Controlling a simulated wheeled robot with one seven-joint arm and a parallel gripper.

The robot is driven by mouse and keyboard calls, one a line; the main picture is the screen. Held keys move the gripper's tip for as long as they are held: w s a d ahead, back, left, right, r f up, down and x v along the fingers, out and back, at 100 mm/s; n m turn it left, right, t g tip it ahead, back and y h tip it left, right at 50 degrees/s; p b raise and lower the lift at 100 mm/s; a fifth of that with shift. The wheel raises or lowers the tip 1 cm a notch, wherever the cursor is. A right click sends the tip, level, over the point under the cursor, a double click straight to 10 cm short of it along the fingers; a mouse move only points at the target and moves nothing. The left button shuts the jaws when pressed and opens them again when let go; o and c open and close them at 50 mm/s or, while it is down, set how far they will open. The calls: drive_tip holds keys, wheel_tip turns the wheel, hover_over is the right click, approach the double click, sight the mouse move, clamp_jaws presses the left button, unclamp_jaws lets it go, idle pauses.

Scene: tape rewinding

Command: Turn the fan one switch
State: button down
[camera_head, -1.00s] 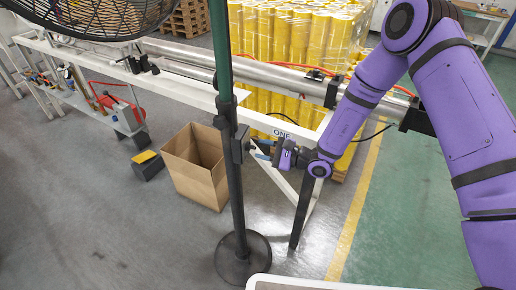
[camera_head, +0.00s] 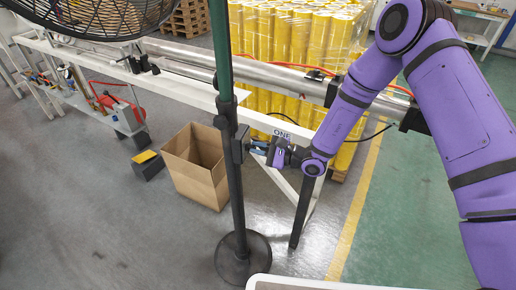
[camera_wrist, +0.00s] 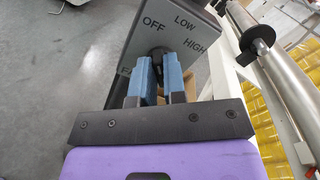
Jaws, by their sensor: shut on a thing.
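The fan one switch is a grey box (camera_wrist: 187,42) with the words OFF, LOW and HIGH on its face, seen close in the wrist view. A dark knob (camera_wrist: 158,56) sits at the middle of that face. My gripper (camera_wrist: 158,70) is shut on the knob, with one blue finger on each side of it. The fingers hide part of the knob, so its pointing direction cannot be told. In the head view the switch box (camera_head: 239,145) is fixed to the fan's dark pole (camera_head: 233,185), and my gripper (camera_head: 256,147) meets it from the right.
The fan's caged head (camera_head: 90,15) is at the top left and its round base (camera_head: 243,258) is on the floor. A white frame (camera_head: 190,92) with steel rollers runs behind the pole. An open cardboard box (camera_head: 196,170) stands left of the pole. Yellow rolls (camera_head: 290,40) are stacked behind.

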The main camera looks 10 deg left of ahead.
drive_tip(key=m, duration=0.3)
drive_tip(key=shift+w+m, duration=0.1)
drive_tip(key=shift+m, duration=0.3)
drive_tip(key=shift+w+m, duration=0.1)
drive_tip(key=shift+m, duration=1.9)
drive_tip(key=c, duration=1.2)
unclamp_jaws()
drive_tip(key=shift+d, duration=0.15)
drive_tip(key=d, duration=0.3)
drive_tip(key=s+d, duration=0.1)
drive_tip(key=d, duration=0.3)
drive_tip(key=s+d, duration=0.1)
drive_tip(key=d, duration=0.2)
drive_tip(key=shift+d, duration=0.25)
